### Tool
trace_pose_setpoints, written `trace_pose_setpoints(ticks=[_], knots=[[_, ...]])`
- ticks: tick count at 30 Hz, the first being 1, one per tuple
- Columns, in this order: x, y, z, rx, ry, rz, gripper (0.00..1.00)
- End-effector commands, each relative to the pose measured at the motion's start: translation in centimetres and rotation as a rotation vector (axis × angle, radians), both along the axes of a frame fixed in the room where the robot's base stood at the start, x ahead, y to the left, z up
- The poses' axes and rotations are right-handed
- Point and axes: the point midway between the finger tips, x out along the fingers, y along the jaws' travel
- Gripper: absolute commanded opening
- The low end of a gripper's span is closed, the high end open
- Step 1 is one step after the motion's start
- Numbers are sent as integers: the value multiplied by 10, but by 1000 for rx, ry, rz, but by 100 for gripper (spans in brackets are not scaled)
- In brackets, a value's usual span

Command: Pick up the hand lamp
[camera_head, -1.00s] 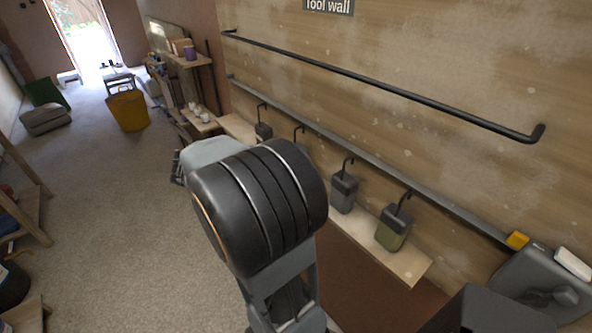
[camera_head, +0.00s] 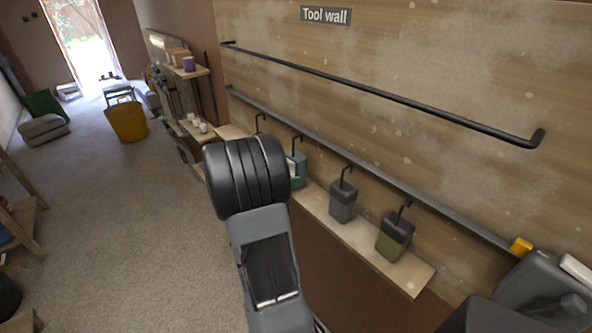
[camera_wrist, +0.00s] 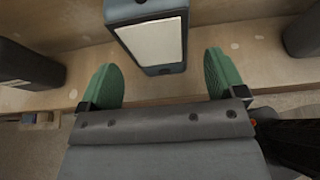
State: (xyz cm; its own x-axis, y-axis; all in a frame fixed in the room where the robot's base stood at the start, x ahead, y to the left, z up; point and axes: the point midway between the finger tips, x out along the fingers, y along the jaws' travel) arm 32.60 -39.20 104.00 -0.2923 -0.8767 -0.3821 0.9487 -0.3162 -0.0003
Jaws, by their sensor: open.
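The hand lamp (camera_wrist: 152,42), a blue-grey body with a pale front panel, stands ahead in the wrist view; its top is cut off by the frame. In the head view what looks like the same lamp (camera_head: 299,166) hangs below a black hook, partly hidden by my arm. My gripper (camera_wrist: 163,82) is open, its two green-padded fingers spread wide and empty. The lamp's lower end lies between and beyond the fingertips, with visible room on both sides. In the head view my arm hides the gripper.
Dark grey bodies flank the lamp left (camera_wrist: 25,66) and right (camera_wrist: 304,36). In the head view a grey container (camera_head: 343,202) and a green-and-black one (camera_head: 393,238) hang on the rail (camera_head: 370,176), above a wooden ledge (camera_head: 412,272). Open floor (camera_head: 130,220) lies left.

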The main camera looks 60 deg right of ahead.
Motion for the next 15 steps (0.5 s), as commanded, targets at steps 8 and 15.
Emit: trace_pose_setpoints(ticks=[8, 15], knots=[[-12, -34, -9, 1, 1, -3, 89], [-15, -44, -14, 0, 0, 1, 89]])
